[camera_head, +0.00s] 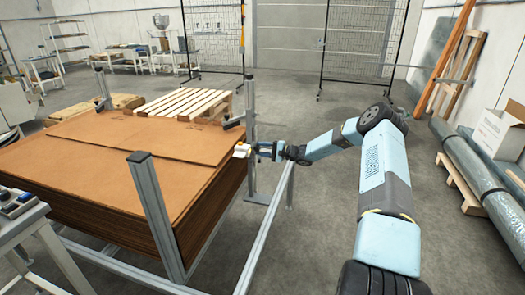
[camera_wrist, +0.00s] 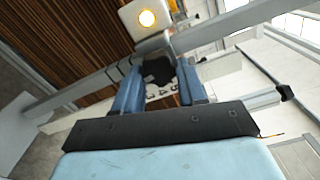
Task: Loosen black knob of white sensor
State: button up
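The white sensor (camera_wrist: 143,20), with a lit orange-yellow round spot on its face, is at the top of the wrist view. In the head view the small white sensor (camera_head: 241,150) is by the right edge of the cardboard stack. The black knob (camera_wrist: 158,70) is below the sensor in the wrist view, between the two blue fingers of my gripper (camera_wrist: 160,72). The fingers stand apart with the knob between their tips; whether both press on it is unclear. In the head view my gripper (camera_head: 264,150) reaches left to the sensor; the knob cannot be made out there.
A stack of brown cardboard sheets (camera_head: 130,165) fills the left, with a wooden pallet (camera_head: 185,104) behind it. Metal posts (camera_head: 155,215) and a low rail (camera_head: 265,230) border the stack. Wrapped rolls (camera_head: 480,180) lie at the right. The floor behind my arm is open.

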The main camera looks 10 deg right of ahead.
jog(key=o, duration=0.5)
jog(key=shift+c, duration=0.2)
jog(key=v, duration=1.3)
jog(key=shift+s+d, duration=0.25)
jog(key=shift+d, duration=0.05)
jog(key=s+a+r+n+g+h, duration=0.4)
jog(key=s+a+r, duration=0.4)
jog(key=s+r, duration=0.25)
jog(key=s+a+r+n+g+h, duration=0.35)
jog(key=s+a+r, duration=0.45)
jog(key=s+r, duration=0.3)
jog(key=s+r+n+h, duration=0.1)
jog(key=s+r+h, duration=0.2)
jog(key=s+r, duration=0.35)
jog(key=s+r+h, duration=0.3)
jog(key=s+r, duration=0.1)
jog(key=s, duration=0.5)
jog(key=s+d+r+t+h, duration=0.1)
jog(key=s+t, duration=0.1)
jog(key=s, duration=0.6)
jog(key=s+d+r+t+h, duration=0.1)
jog(key=s+d+r+t, duration=0.1)
jog(key=s, duration=0.7)
jog(key=shift+d, duration=0.2)
